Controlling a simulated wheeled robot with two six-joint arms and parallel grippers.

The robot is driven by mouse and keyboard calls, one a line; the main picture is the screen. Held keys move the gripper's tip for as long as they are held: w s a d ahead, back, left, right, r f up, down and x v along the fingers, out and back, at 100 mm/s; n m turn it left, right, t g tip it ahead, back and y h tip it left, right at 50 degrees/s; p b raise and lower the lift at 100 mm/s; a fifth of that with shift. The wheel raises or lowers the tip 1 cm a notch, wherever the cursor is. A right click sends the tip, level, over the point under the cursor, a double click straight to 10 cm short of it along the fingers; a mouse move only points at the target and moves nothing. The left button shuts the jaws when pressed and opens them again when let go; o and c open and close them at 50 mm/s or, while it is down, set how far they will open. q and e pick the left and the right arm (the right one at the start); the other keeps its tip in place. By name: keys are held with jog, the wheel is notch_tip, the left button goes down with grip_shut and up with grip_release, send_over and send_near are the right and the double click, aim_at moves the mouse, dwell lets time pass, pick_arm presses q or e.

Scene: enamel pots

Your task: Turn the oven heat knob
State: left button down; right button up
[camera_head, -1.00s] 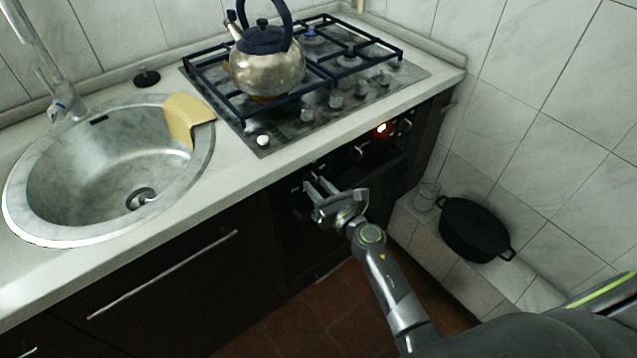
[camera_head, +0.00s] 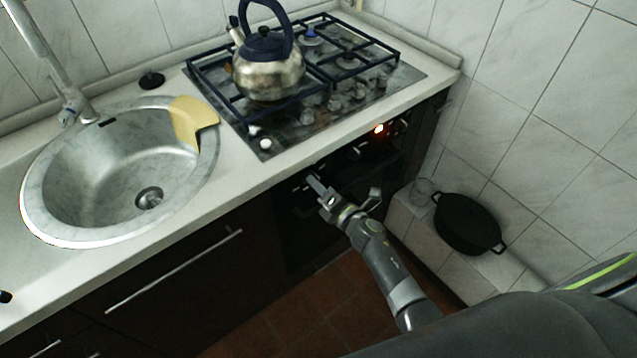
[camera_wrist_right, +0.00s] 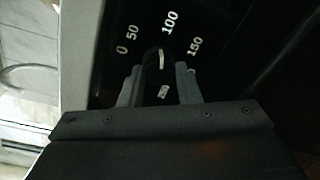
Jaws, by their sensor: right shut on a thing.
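The black oven heat knob (camera_wrist_right: 151,80) shows in the right wrist view between the two grey fingers of my right gripper (camera_wrist_right: 157,88). Its white pointer line is turned up toward the 100 on the dial, which is marked 0, 50, 100 and 150. My right gripper is shut on this knob. In the head view my right gripper (camera_head: 318,187) is at the left part of the dark oven front (camera_head: 340,165), just below the counter edge. There the knob is hidden, and one finger shows clearly. My left gripper is not in view.
A metal kettle (camera_head: 268,78) stands on the gas hob (camera_head: 405,72) above the oven. A round sink (camera_head: 75,205) with a yellow cloth-like piece (camera_head: 190,120) is at the left. A black pot (camera_head: 468,222) and a glass (camera_head: 422,190) stand on a tiled ledge at right.

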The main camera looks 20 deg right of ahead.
jog(key=shift+m+p, duration=0.35)
jog(key=shift+m, duration=0.45)
jog(key=o, duration=1)
jog(key=shift+s, duration=0.1)
jog(key=v, duration=1.7)
jog(key=shift+s+d, duration=0.1)
jog(key=shift+d, duration=0.1)
